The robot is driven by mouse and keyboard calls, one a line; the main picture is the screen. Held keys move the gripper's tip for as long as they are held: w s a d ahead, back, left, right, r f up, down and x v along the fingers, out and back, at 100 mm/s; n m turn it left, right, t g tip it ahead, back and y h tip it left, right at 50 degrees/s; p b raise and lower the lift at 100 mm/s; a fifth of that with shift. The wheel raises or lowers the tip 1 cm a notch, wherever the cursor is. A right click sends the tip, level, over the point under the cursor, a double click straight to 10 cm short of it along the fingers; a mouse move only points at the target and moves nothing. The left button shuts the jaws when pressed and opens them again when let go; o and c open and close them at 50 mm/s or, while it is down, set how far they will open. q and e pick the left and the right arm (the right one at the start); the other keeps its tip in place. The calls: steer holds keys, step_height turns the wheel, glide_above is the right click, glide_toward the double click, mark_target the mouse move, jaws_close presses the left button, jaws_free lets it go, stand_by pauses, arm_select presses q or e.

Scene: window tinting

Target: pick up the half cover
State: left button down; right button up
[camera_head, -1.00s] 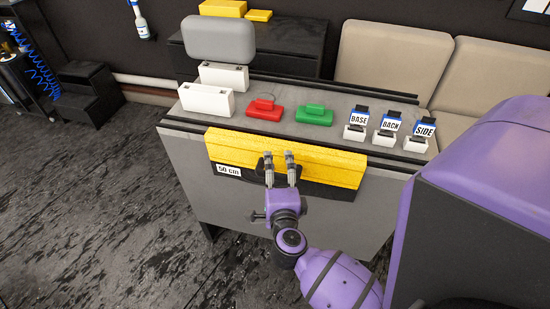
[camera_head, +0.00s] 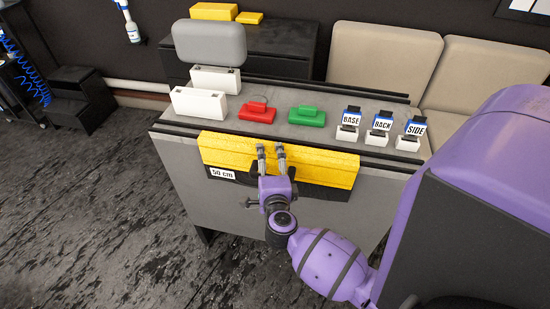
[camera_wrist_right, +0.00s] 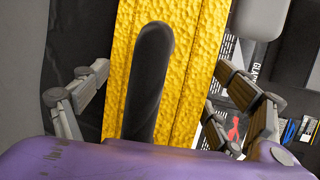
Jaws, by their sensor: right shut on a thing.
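The piece I take as the half cover (camera_head: 325,166) is a long yellow block with a rough face and a black lower strip, marked with a "50 cm" label (camera_head: 222,174). It is at the front side of the grey table, just below the top edge. My right gripper (camera_head: 270,150) is on its middle, shut on it at the black handle. In the right wrist view the yellow surface (camera_wrist_right: 192,75) runs between the fingers, with the dark rounded handle (camera_wrist_right: 150,82) in the middle. The exact finger contact is hard to see. My left gripper is not in view.
On the grey table (camera_head: 185,150) stand white blocks (camera_head: 198,103), a red block (camera_head: 257,112), a green block (camera_head: 306,115) and small holders labelled BASE (camera_head: 350,118), BACK (camera_head: 381,124) and SIDE (camera_head: 414,128). The floor (camera_head: 100,220) at left is open.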

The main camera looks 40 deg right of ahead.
steer(key=shift+r, duration=0.1)
steer(key=shift+c, duration=0.9)
steer(key=shift+s+a+r, duration=0.1)
steer(key=shift+s+r, duration=0.05)
steer(key=shift+r, duration=0.05)
steer(key=shift+s+a+r+p, duration=0.15)
steer(key=shift+s+a+r, duration=0.2)
steer(key=shift+s+r, duration=0.2)
steer(key=shift+s+a+r+p, duration=0.15)
steer(key=shift+s+a+r, duration=0.2)
steer(key=shift+s, duration=0.25)
steer(key=c, duration=0.5)
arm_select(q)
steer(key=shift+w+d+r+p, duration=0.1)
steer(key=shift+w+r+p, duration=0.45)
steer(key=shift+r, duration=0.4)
arm_select(e)
steer(key=s+a+r, duration=0.1)
steer(key=s+r, duration=0.1)
steer(key=s, duration=0.1)
steer(key=s+a+r, duration=0.1)
steer(key=s+a, duration=0.1)
steer(key=s, duration=0.1)
steer(key=s+a+r, duration=0.2)
steer(key=s, duration=0.1)
steer(key=shift+s+a+r, duration=0.1)
steer(key=shift+s+r, duration=0.2)
steer(key=shift+r, duration=0.05)
